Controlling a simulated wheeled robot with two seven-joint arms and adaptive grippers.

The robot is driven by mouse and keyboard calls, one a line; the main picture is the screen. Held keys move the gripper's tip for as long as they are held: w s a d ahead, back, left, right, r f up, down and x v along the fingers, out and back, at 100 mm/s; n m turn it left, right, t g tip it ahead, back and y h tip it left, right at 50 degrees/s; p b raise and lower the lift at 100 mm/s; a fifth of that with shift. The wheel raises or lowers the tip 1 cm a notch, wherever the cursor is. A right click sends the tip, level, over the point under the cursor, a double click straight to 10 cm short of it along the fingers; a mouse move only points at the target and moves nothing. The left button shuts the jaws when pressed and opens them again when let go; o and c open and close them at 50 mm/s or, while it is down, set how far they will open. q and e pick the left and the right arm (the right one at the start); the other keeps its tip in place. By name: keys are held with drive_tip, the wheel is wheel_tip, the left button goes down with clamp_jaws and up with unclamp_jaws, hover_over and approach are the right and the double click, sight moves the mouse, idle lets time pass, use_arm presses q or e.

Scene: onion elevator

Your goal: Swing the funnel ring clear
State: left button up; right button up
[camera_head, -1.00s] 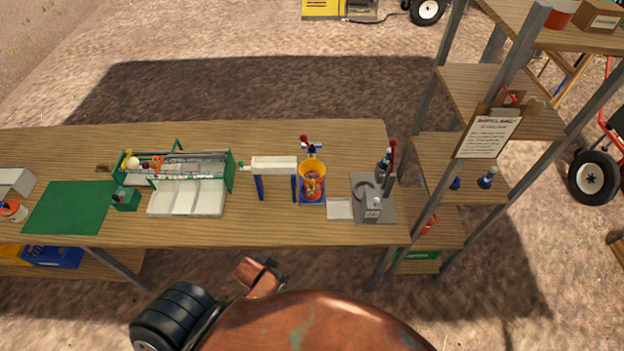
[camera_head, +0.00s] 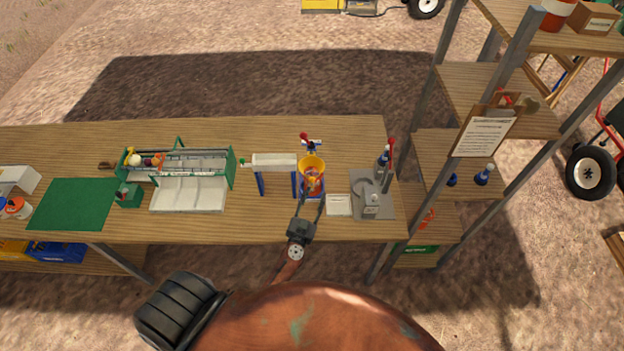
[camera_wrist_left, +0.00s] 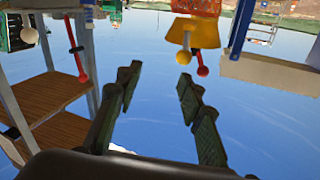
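The yellow funnel ring (camera_head: 313,164) sits on a blue stand (camera_head: 313,194) near the right end of the bench, with an orange mesh below it. My left gripper (camera_head: 309,203) reaches over the front bench edge, just in front of the stand. In the wrist view its two fingers (camera_wrist_left: 157,80) are spread with nothing between them, apart from the funnel. My right gripper is not in view.
A grey block with a red-knobbed lever (camera_head: 391,150) stands right of the stand, with a small white pad (camera_head: 339,205) between. A white chute on blue legs (camera_head: 275,160) stands left. A metal-post shelf (camera_head: 448,150) bounds the right side.

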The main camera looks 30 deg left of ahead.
sight(311, 182)
use_arm(q)
drive_tip(key=a, duration=0.1)
drive_tip(key=a+n+y, duration=0.1)
drive_tip(key=f+y, duration=0.1)
drive_tip(key=shift+w+a+g, duration=0.25)
drive_tip(key=shift+a+g, duration=0.15)
drive_tip(key=x, duration=0.7)
drive_tip(key=shift+f, duration=0.1)
drive_tip(key=shift+c, duration=0.7)
drive_tip(key=shift+a, duration=0.1)
clamp_jaws()
